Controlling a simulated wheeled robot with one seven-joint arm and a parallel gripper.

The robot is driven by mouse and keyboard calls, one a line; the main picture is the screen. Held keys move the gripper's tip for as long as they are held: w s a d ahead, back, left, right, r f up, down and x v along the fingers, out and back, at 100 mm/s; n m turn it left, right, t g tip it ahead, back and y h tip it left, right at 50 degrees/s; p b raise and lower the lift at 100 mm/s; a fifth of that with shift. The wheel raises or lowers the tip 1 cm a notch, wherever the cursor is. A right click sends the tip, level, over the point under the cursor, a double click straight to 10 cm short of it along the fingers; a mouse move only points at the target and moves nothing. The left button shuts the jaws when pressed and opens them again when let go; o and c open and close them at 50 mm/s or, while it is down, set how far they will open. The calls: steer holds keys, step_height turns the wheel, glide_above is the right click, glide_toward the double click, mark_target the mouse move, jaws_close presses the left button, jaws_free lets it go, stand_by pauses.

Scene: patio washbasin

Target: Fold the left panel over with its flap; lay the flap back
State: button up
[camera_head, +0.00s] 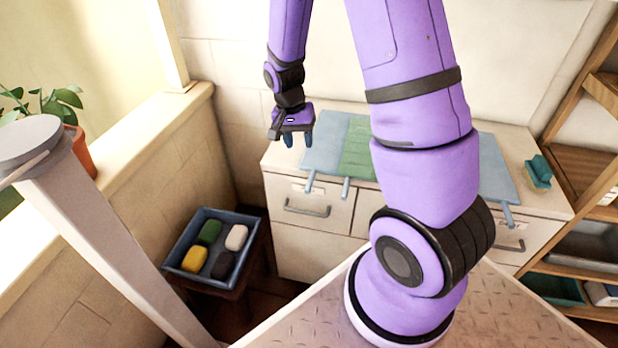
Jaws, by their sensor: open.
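A cloth-like piece with panels lies flat on the white cabinet top. Its left panel (323,148) is light blue, and a green panel (358,150) lies beside it. Another light blue panel (497,172) shows to the right, beyond my arm, which hides the middle. Narrow blue flaps or tabs (346,188) hang over the cabinet's front edge; another tab (309,182) hangs at the left panel. My gripper (291,139) points down at the left panel's left edge, open with nothing seen between its fingers. I cannot tell whether it touches the panel.
The white cabinet (285,158) has drawers with handles. A blue tray (178,262) with several coloured pieces stands lower left. Wooden shelves (590,140) stand at right, a potted plant (80,150) at left.

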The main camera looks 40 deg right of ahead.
mark_target(310, 180)
steer(key=shift+m+g, duration=0.3)
steer(key=f, duration=0.4)
steer(key=s+d+f, duration=0.1)
steer(key=f, duration=0.4)
steer(key=d+f, duration=0.1)
steer(key=f, duration=0.3)
steer(key=shift+s+f, duration=0.3)
steer(key=shift+f, duration=0.05)
jaws_close()
